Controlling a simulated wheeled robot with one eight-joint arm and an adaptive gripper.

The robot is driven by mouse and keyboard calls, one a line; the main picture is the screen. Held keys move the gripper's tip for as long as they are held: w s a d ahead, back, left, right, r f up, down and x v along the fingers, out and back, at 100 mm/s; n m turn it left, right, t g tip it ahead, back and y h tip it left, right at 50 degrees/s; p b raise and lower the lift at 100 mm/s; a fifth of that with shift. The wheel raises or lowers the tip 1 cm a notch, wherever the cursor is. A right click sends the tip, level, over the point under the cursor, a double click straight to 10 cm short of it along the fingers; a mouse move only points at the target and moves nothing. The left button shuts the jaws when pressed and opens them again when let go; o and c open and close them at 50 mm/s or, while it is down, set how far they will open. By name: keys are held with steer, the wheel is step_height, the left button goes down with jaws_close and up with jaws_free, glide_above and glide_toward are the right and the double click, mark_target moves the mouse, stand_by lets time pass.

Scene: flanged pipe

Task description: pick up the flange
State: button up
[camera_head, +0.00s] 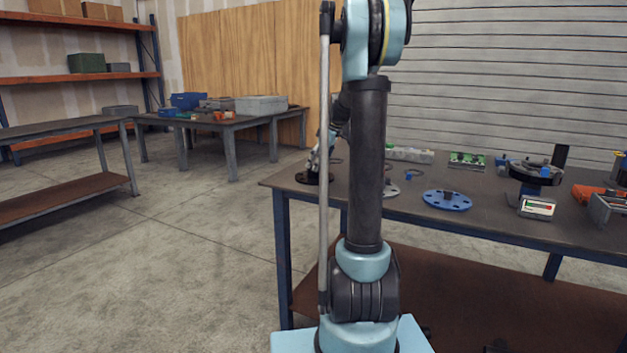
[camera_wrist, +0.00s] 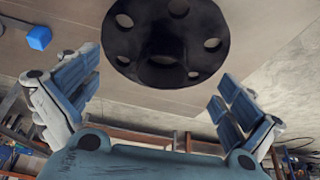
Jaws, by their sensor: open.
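A black round flange (camera_wrist: 128,54) with several bolt holes and a central hub fills the top middle of the wrist view. In the head view the dark flange (camera_head: 312,179) lies flat near the left end of the workbench. My gripper (camera_wrist: 157,72) is open, with its two blue-padded fingers wide apart on either side of the flange's near edge. No finger visibly touches it. In the head view my gripper (camera_head: 316,160) is just above the flange, partly hidden behind my arm.
The workbench (camera_head: 500,222) also holds a blue flanged disc (camera_head: 447,201), a grey disc (camera_head: 390,190) partly behind my arm, a small blue block (camera_wrist: 38,37) and a green board (camera_head: 467,160). A round fixture (camera_head: 535,172) and a meter (camera_head: 537,208) stand further right.

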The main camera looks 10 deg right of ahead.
steer(key=shift+x, duration=1.7)
steer(key=shift+a+r, duration=0.1)
steer(key=c, duration=1.2)
steer(key=shift+s+r, duration=0.15)
steer(key=shift+s, duration=0.1)
steer(key=c, duration=1)
steer(key=shift+c, duration=0.2)
